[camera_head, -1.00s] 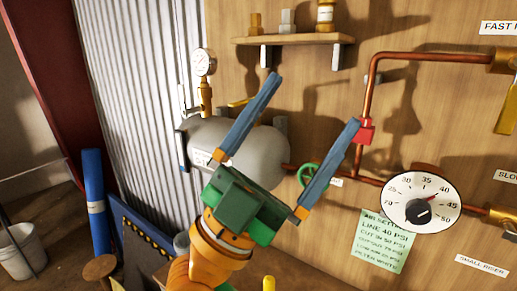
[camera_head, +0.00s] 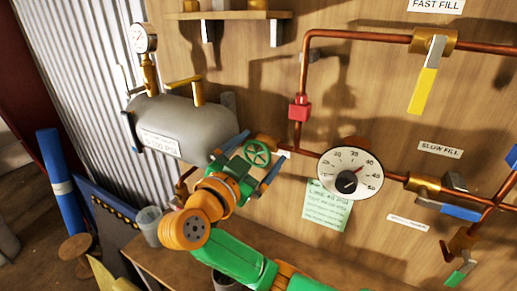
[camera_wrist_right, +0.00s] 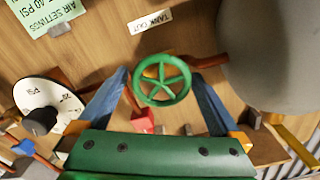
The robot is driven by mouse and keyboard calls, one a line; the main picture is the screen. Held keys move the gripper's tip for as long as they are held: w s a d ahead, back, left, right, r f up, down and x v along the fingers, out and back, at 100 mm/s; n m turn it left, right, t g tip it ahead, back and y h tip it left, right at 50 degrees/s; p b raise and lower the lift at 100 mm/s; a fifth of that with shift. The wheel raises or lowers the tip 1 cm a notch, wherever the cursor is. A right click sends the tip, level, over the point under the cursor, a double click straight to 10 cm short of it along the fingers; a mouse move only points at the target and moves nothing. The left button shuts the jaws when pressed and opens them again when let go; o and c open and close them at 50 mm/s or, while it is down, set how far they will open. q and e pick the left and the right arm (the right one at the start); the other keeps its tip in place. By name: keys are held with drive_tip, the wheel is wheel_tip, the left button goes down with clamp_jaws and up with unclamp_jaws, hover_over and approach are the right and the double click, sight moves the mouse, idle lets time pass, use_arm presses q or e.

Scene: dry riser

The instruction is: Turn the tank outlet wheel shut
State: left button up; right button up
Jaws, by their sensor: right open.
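The tank outlet wheel (camera_head: 257,154) is a small green spoked handwheel on the copper pipe just right of the grey tank (camera_head: 190,128). It also shows in the right wrist view (camera_wrist_right: 162,80), under a label reading "TANK OUT" (camera_wrist_right: 150,21). My right gripper (camera_head: 262,165) is open, its two blue fingers apart, one to each side of the wheel as seen in both views. In the wrist view (camera_wrist_right: 163,92) the wheel shows between the fingertips; I cannot tell whether they touch it. My left gripper is not in view.
A round dial gauge (camera_head: 350,172) and a green note (camera_head: 328,205) are on the wall right of the wheel. A red fitting (camera_head: 299,108) is on the pipe above. A yellow-handled valve (camera_head: 425,85) is further right. A wooden bench (camera_head: 160,262) is below.

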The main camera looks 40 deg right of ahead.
drive_tip(key=shift+a, duration=0.15)
drive_tip(key=c, duration=1.2)
drive_tip(key=m, duration=0.3)
drive_tip(key=shift+m+p, duration=0.3)
drive_tip(key=shift+s+f+m, duration=0.1)
drive_tip(key=shift+m, duration=1.4)
drive_tip(key=o, duration=1.2)
